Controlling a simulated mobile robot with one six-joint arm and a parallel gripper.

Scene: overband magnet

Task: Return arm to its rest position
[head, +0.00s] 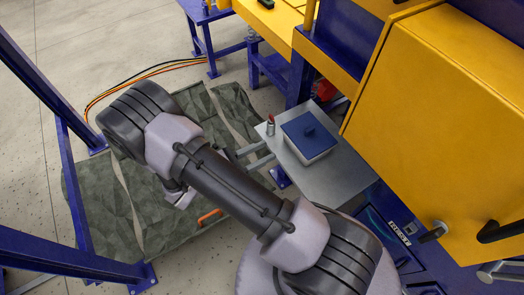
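My arm reaches from the lower right up to the upper left across the head view. Its end bends back down, and my gripper (183,194) is only partly visible below the forearm. My own arm hides much of it, and I cannot tell whether its fingers are open or shut or hold anything.
A yellow cabinet (440,120) fills the right. Blue posts (75,185) stand left. Crumpled grey-green sheeting (110,215) covers the floor.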

